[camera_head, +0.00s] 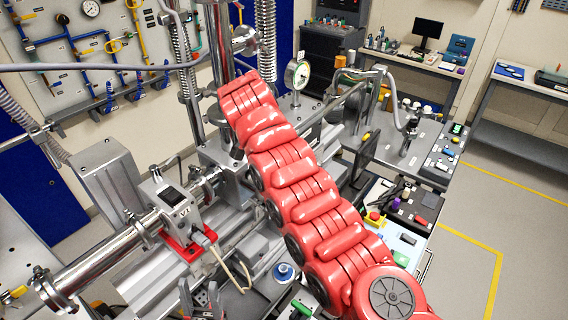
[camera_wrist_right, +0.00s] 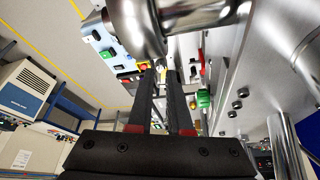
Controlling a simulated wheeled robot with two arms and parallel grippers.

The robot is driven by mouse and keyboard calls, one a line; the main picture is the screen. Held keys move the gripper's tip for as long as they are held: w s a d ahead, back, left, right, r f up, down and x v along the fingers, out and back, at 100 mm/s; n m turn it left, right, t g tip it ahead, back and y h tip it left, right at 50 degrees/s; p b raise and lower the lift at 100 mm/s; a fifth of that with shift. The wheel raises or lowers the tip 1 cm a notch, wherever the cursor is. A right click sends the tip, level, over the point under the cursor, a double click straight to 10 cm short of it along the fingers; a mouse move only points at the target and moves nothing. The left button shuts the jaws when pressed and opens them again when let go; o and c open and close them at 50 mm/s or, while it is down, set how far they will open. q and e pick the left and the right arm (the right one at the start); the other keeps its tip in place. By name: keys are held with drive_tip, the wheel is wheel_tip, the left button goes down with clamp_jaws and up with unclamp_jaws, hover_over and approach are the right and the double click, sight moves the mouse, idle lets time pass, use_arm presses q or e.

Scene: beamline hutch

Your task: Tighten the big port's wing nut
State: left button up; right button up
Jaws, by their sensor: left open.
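I cannot pick out the wing nut for sure in either view. In the head view, a steel beam pipe (camera_head: 95,268) at the lower left carries ring clamps, one near the bottom left (camera_head: 48,291). My left gripper (camera_head: 199,291) shows as dark fingers at the bottom edge, apart and empty, right of that pipe. My red right arm crosses the middle of the head view, and its gripper is hidden behind it. In the right wrist view, my right gripper (camera_wrist_right: 161,73) has two dark fingers with a narrow gap and nothing visible between them. A shiny steel pipe (camera_wrist_right: 135,28) is just beyond the fingertips.
A valve box (camera_head: 178,205) on a red base, with cables, stands on the beamline. A round gauge (camera_head: 297,75) stands behind my right arm. A bench with an emergency-stop button (camera_head: 374,217) is at the right. Open floor (camera_head: 470,240) with yellow lines lies beyond.

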drive_tip(key=shift+s+a+r+b, duration=0.1)
drive_tip(key=shift+a+r+b, duration=0.05)
drive_tip(key=shift+r+b, duration=0.3)
drive_tip(key=v, duration=0.3)
drive_tip(key=shift+a+r, duration=0.15)
drive_tip(key=shift+r, duration=0.2)
drive_tip(key=p+v, duration=0.5)
drive_tip(key=v, duration=0.2)
drive_tip(key=shift+r+p, duration=0.15)
drive_tip(key=shift+p, duration=0.2)
drive_tip(key=shift+s, duration=0.1)
